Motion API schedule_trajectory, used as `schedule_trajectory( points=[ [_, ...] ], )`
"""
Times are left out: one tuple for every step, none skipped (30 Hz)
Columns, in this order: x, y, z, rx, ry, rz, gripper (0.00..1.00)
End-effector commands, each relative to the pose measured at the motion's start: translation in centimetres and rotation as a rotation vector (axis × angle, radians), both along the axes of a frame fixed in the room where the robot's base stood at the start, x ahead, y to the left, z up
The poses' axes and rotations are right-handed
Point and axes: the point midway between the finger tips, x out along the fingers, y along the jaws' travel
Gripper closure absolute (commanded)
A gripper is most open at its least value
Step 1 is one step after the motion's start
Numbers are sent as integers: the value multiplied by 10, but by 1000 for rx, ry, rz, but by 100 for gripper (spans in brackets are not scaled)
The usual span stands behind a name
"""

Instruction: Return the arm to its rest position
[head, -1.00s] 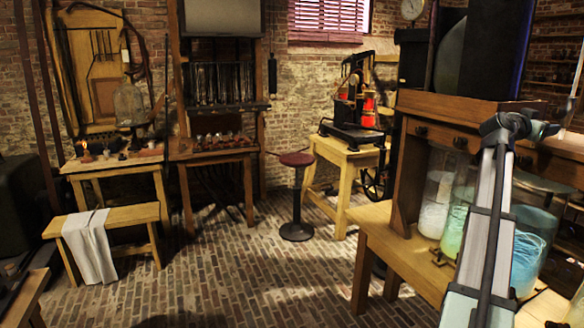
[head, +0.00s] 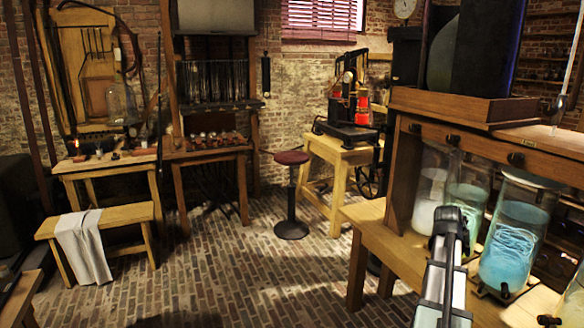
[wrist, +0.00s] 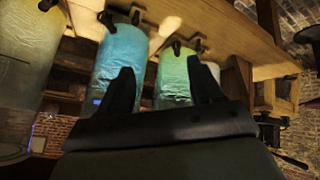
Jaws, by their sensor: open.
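My gripper (wrist: 164,88) shows in the wrist view with its two dark fingers spread apart. I see nothing held between them. Past the fingers are a blue jar (wrist: 122,52) and a green jar (wrist: 174,80); the picture looks upside down, with the wooden bench along its top. In the head view my arm (head: 447,262) rises from the bottom edge in front of the bench.
A blue jar (head: 519,235), a greenish jar (head: 467,193) and a whitish jar (head: 428,187) stand on the bench (head: 362,230) under a wooden shelf (head: 480,143). A stool (head: 292,190) stands on open brick floor at the centre.

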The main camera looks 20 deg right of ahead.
Motion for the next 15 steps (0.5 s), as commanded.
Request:
schedule_trajectory(
  points=[
    [4, 17, -25, 37, 14, 24, 35],
    [7, 25, -38, 58, 23, 37, 35],
    [10, 36, -54, 86, 33, 53, 35],
    [12, 44, -67, 107, 41, 66, 35],
    [15, 53, -79, 126, 49, 78, 35],
    [17, 65, -95, 153, 59, 93, 35],
    [19, 74, -106, 172, 65, 104, 35],
    [21, 83, -118, 191, 73, 115, 35],
    [23, 95, -133, 216, 82, 129, 35],
    [24, 104, -144, 236, 90, 138, 35],
    [25, 114, -155, 254, 98, 148, 35],
    [26, 127, -170, 278, 108, 160, 35],
    [27, 136, -180, 297, 115, 168, 35],
    [27, 145, -191, 314, 123, 177, 35],
    [28, 158, -204, 338, 133, 188, 35]
  ],
)
